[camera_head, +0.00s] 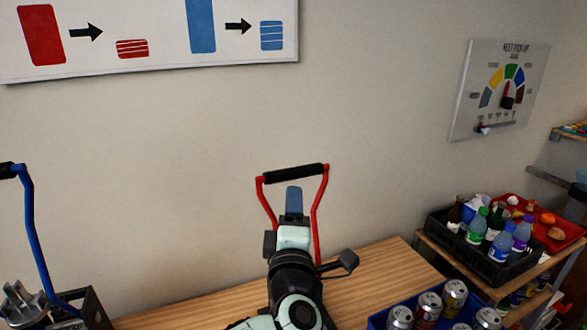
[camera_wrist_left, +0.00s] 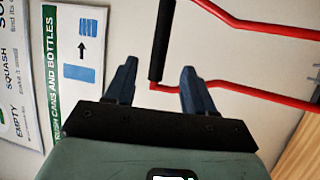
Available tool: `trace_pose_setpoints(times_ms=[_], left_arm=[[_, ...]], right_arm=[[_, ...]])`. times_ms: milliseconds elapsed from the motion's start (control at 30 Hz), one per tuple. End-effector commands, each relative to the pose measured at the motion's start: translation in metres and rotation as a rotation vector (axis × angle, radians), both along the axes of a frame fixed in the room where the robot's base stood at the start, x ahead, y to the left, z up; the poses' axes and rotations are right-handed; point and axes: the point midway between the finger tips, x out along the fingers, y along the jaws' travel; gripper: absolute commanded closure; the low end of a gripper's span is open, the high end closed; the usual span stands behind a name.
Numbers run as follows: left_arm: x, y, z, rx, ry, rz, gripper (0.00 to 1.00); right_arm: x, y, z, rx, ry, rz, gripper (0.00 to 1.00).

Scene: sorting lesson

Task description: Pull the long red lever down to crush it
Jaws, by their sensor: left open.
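The long red lever (camera_head: 318,215) stands upright, with two red side bars joined by a black grip (camera_head: 292,172) at the top. My left gripper (camera_head: 294,190) is just below the black grip, between the side bars in the head view. In the left wrist view my left gripper (camera_wrist_left: 159,65) has its two dark fingers spread. The black grip (camera_wrist_left: 161,35) runs between the fingertips there, and the red bars (camera_wrist_left: 270,95) extend to the right. I cannot tell whether a finger touches the grip. The lever's lower end and any can under it are hidden by my arm.
A blue lever (camera_head: 34,220) stands at the left by a dark box (camera_head: 92,308). A blue bin (camera_head: 380,318) of cans and a black crate (camera_head: 470,250) of bottles are at the right. The wooden table (camera_head: 375,285) is bare between the red lever and the bins.

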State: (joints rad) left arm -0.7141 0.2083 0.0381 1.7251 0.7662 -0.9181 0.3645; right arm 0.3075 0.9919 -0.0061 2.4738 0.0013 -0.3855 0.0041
Motion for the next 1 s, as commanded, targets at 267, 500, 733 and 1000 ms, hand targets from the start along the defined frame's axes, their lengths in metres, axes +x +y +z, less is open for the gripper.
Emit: trace_pose_setpoints(times_ms=[267,500,733,1000], left_arm=[[0.060,0.000,0.015,0.003,-0.002,0.002,0.46],[0.097,-0.001,0.022,0.002,-0.003,0.000,0.46],[0.109,-0.001,0.021,0.001,-0.001,0.000,0.46],[0.109,-0.001,0.020,0.001,0.000,0.000,0.59]], right_arm=[[0.014,0.000,0.028,0.000,-0.017,0.000,0.00],[0.025,0.000,0.046,0.000,-0.029,0.001,0.00],[0.028,0.000,0.050,0.000,-0.033,0.001,0.00],[0.028,0.000,0.050,0.000,-0.032,0.000,0.00]])
